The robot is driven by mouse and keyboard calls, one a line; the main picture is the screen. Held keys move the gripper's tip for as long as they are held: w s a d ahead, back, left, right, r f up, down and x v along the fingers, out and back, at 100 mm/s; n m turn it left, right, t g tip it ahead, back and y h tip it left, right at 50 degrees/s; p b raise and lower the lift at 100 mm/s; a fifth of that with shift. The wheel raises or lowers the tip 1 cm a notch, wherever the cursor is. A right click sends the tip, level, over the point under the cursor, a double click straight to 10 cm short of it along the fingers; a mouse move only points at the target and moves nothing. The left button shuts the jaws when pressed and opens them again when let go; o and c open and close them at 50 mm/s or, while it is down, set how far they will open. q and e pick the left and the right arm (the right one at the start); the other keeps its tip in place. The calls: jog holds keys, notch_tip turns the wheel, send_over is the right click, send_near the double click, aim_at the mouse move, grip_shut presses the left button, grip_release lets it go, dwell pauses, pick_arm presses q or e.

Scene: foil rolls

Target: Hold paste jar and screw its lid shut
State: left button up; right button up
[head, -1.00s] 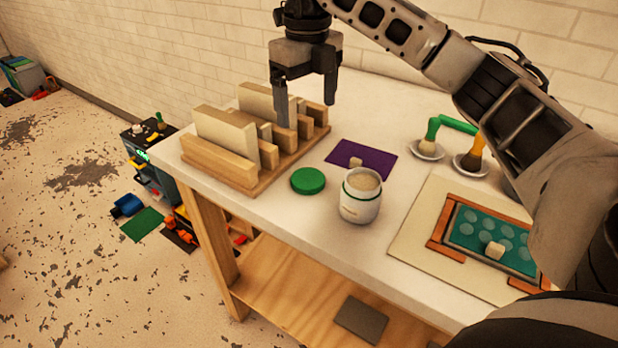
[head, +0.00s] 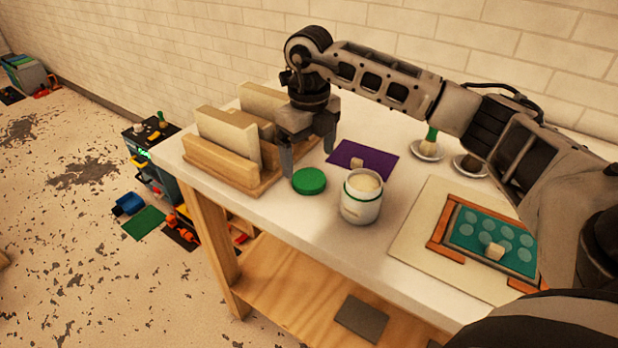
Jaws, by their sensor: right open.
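The paste jar (head: 361,203) stands upright and open on the white table, with pale paste at its mouth and a green ring near its top. Its green lid (head: 309,181) lies flat on the table to the left of the jar, apart from it. My right gripper (head: 308,162) is open and empty, pointing down just behind and above the lid. Its fingers are spread, and I cannot tell whether they touch anything. My left gripper is not in view.
A wooden rack (head: 230,150) with upright boards stands left of the gripper. A purple mat (head: 362,158) with a small pale block lies behind the jar. A framed teal screen (head: 490,240) lies at the right. Small dishes (head: 428,150) stand at the back.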

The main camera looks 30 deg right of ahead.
aim_at(310, 179)
jog(key=shift+s+f+p, duration=0.15)
jog(key=shift+f+p, duration=0.1)
jog(key=shift+f, duration=0.95)
jog(key=shift+s+f+p, duration=0.1)
jog(key=shift+f+p, duration=0.1)
jog(key=shift+f, duration=0.95)
jog(key=c, duration=1.1)
